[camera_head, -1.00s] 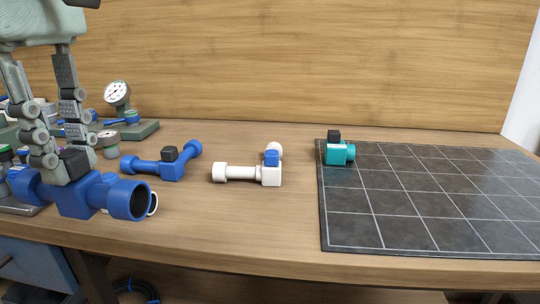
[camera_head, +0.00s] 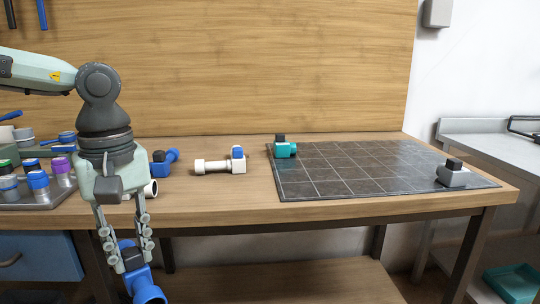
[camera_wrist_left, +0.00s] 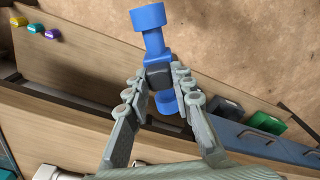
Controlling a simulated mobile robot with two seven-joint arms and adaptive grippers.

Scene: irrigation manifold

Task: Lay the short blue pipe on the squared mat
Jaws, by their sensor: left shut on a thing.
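My left gripper (camera_head: 128,252) points down in front of the table's front edge, below the tabletop. It is shut on a blue pipe (camera_head: 146,286) by its black block. In the left wrist view the held blue pipe (camera_wrist_left: 153,32) runs away between the fingers, with the dark block in their grip. The squared mat (camera_head: 335,179), dark with pale grid lines, lies on the table to the right of the gripper. A second blue pipe (camera_head: 168,160) lies on the table, partly hidden behind my left arm. My right gripper is not in view.
A white pipe (camera_head: 215,167) lies left of the mat. A teal fitting (camera_head: 285,150) sits on the mat's back left corner and a grey fitting (camera_head: 453,177) at its right end. The mat's middle is bare. A tray of capped items (camera_head: 38,187) stands at left.

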